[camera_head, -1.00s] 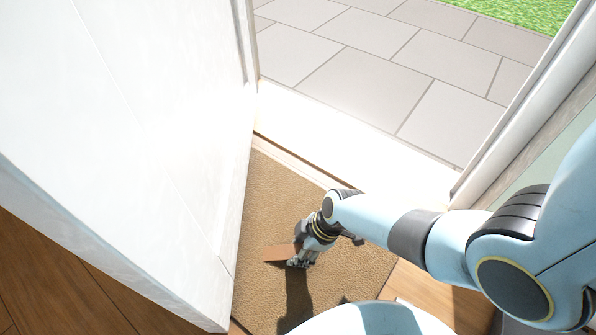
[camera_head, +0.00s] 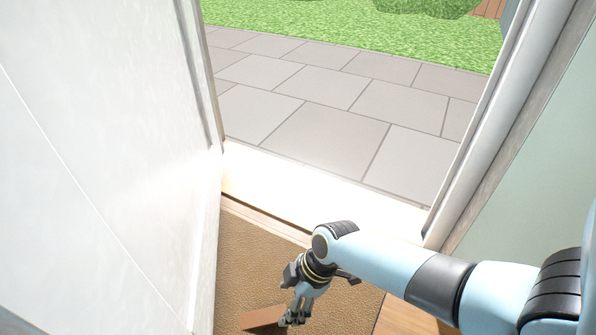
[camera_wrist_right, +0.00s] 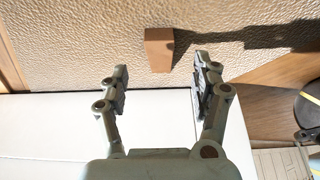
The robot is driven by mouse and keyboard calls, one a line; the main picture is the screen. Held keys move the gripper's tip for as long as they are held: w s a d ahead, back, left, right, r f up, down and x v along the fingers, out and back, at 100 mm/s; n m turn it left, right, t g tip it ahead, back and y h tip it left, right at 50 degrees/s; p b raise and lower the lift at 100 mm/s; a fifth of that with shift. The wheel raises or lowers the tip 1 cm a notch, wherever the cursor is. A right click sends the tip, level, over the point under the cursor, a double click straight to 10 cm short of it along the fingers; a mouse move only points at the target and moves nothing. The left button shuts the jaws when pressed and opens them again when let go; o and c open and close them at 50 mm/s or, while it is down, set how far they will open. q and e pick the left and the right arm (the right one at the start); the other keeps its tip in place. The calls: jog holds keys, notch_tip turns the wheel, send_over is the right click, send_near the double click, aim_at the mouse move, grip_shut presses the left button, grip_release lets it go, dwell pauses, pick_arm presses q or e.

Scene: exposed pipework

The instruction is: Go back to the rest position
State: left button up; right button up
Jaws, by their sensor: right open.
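My right gripper (camera_head: 294,316) is low over the brown doormat (camera_head: 240,258), with its fingers pointing down. It also shows in the right wrist view (camera_wrist_right: 160,88), where its two fingers are spread apart with nothing between them. A small reddish-brown block (camera_head: 262,317) lies on the mat beside the fingers. In the right wrist view the block (camera_wrist_right: 158,50) sits beyond the fingertips, apart from them. My left gripper is not in view.
A white door (camera_head: 110,150) stands open on the left, close to the mat. The bright threshold (camera_head: 310,190) leads to grey paving (camera_head: 325,140) and grass (camera_head: 350,30). The white door frame (camera_head: 490,130) rises on the right, close to my right arm.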

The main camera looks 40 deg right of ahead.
jog(key=shift+v, duration=2.55)
